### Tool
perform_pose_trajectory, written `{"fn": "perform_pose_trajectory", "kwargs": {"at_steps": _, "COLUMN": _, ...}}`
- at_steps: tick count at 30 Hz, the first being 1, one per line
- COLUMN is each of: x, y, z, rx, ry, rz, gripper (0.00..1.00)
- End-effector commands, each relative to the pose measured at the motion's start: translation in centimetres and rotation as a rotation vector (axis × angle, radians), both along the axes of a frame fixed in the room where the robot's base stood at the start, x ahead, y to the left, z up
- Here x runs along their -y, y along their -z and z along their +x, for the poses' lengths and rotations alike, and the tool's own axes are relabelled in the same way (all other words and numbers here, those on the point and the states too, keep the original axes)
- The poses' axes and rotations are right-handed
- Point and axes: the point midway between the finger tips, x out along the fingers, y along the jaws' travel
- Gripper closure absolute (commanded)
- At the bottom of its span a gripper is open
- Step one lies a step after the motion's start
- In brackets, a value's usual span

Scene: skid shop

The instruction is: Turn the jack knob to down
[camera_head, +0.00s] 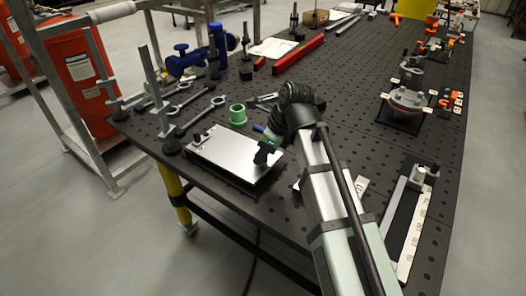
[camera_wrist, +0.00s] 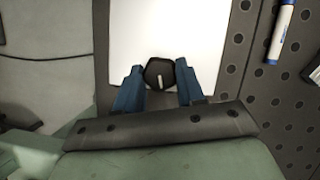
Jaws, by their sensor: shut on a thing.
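A black faceted knob (camera_wrist: 154,68) with a short white mark shows in the wrist view, over a white plate (camera_wrist: 200,35). The mark runs nearly straight up and down in that view. My gripper (camera_wrist: 159,73) has its two blue fingers on either side of the knob and is shut on it. In the head view my gripper (camera_head: 264,152) is low at the right end of the pale flat plate (camera_head: 225,152). The knob under it is hidden there by the gripper.
A green ring-shaped part (camera_head: 237,114) stands behind the plate. A blue vise-like tool (camera_head: 190,60) and wrenches (camera_head: 180,88) lie farther left. A blue and white marker (camera_wrist: 279,32) lies to the right in the wrist view. The perforated table (camera_head: 335,85) has clear room at centre.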

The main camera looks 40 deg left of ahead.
Motion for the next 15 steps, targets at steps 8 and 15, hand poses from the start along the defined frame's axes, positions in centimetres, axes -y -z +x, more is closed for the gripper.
{"fn": "perform_pose_trajectory", "kwargs": {"at_steps": 8, "x": -0.42, "y": -0.33, "z": 0.42, "rx": -0.012, "ry": -0.262, "rz": 0.006, "gripper": 0.92}}
{"fn": "perform_pose_trajectory", "kwargs": {"at_steps": 15, "x": -0.56, "y": -0.34, "z": 0.54, "rx": -0.021, "ry": -0.488, "rz": 0.008, "gripper": 0.92}}
